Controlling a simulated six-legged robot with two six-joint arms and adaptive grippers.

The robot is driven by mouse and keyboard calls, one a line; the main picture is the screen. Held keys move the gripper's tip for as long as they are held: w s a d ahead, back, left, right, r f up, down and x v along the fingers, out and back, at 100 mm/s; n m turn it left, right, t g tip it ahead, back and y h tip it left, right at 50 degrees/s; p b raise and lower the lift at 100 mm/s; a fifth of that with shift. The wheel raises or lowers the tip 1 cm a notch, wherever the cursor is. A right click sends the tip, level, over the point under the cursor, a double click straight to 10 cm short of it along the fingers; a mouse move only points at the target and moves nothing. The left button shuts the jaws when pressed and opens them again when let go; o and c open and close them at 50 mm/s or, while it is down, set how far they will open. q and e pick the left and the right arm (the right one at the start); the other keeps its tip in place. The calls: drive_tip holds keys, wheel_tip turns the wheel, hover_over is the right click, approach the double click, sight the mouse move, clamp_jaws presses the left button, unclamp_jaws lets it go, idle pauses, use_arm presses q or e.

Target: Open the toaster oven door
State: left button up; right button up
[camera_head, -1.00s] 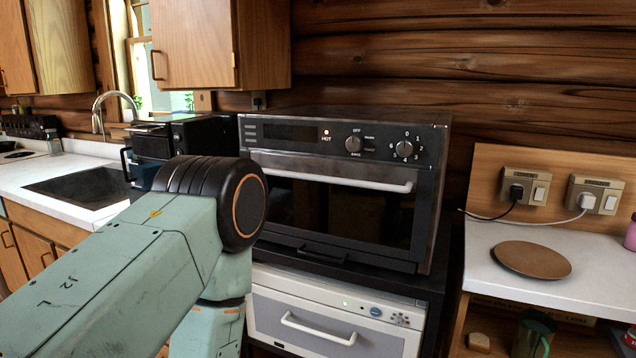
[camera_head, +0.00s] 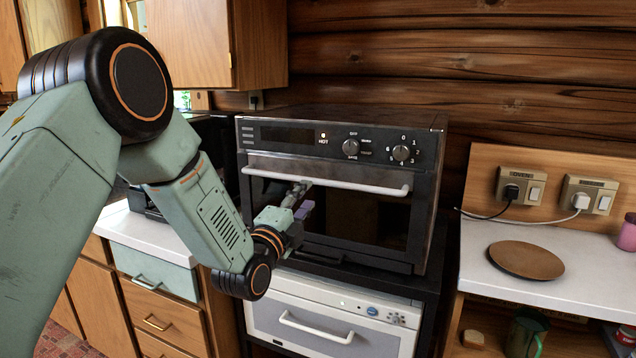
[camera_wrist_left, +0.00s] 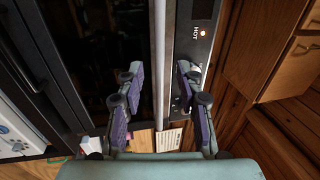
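The black toaster oven (camera_head: 335,195) stands on a dark shelf unit, its dark glass door shut. A white bar handle (camera_head: 365,187) runs across the top of the door. My left gripper (camera_head: 301,197) is at the left part of this handle. In the left wrist view, my left gripper (camera_wrist_left: 160,82) is open, one purple-padded finger on each side of the handle (camera_wrist_left: 158,50). Gaps show between the pads and the bar, so it is not gripped. My right gripper is not in view.
A white appliance (camera_head: 330,325) with its own handle sits below the oven. A counter with a round brown board (camera_head: 525,260) and plugged sockets (camera_head: 522,186) is on the right. Wooden drawers (camera_head: 155,320) are at the left, under a white countertop.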

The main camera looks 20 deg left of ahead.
sight(317, 183)
use_arm(q)
drive_tip(key=shift+w+d+r, duration=0.1)
drive_tip(key=shift+w+r, duration=0.15)
drive_tip(key=shift+w, duration=1)
drive_tip(key=shift+w+a+r, duration=0.1)
drive_tip(key=shift+w+r, duration=0.15)
drive_tip(key=shift+w, duration=0.95)
drive_tip(key=shift+w+d+r, duration=0.1)
drive_tip(key=shift+w+r, duration=0.15)
drive_tip(key=shift+w, duration=1)
drive_tip(key=shift+w, duration=0.1)
clamp_jaws()
